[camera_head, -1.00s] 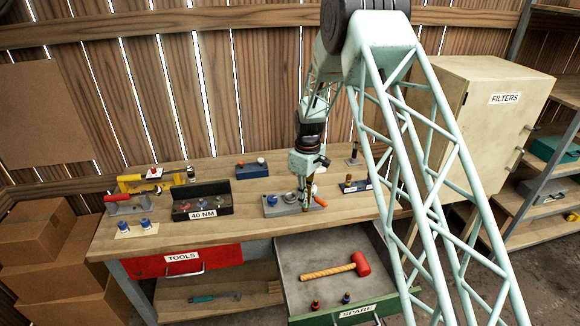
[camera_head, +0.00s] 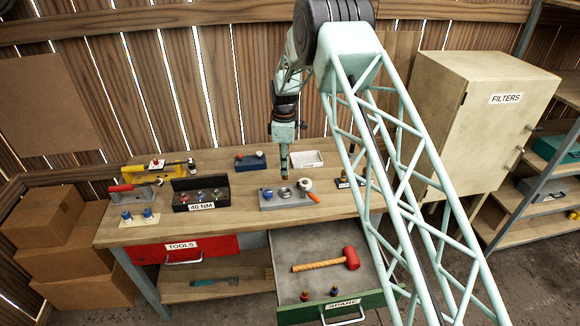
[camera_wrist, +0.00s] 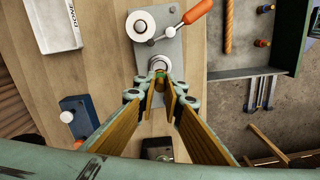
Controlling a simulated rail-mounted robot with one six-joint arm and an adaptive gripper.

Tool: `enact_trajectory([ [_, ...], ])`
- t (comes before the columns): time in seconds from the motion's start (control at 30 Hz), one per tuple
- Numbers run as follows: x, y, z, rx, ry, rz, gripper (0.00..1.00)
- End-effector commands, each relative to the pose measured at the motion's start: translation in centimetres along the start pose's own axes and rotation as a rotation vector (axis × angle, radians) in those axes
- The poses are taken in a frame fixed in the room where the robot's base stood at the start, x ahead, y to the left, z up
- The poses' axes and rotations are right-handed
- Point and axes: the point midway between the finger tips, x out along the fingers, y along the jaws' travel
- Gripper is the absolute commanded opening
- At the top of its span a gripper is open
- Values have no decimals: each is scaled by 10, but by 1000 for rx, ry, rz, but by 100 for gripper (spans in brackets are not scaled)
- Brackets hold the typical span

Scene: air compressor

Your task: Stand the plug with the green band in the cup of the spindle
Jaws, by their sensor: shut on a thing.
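My gripper (camera_head: 284,178) is shut on a small plug, seen end-on between the fingertips in the wrist view. A green patch of the plug (camera_wrist: 160,76) shows there; the fingers hide most of it. The spindle's cup (camera_head: 285,192) is a round metal ring on a grey plate (camera_head: 270,205). My fingertips are over the cup in the head view. In the wrist view the cup (camera_wrist: 160,61) shows just beyond the fingertips. Whether the plug touches the cup, I cannot tell.
A white knob (camera_wrist: 140,26) and an orange-handled lever (camera_wrist: 197,12) sit beside the cup. A black "40 NM" box (camera_head: 201,207), white tray (camera_head: 307,159) and open drawer (camera_head: 300,290) are around.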

Motion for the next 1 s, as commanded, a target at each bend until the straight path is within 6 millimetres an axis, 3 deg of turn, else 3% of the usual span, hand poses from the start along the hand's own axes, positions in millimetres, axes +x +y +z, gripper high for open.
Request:
enact_trajectory([
  [0.67, 1, 0, 1, 1, 0, 1, 0],
  [1.0, 19, 0, 1, 1, 0, 1, 0],
])
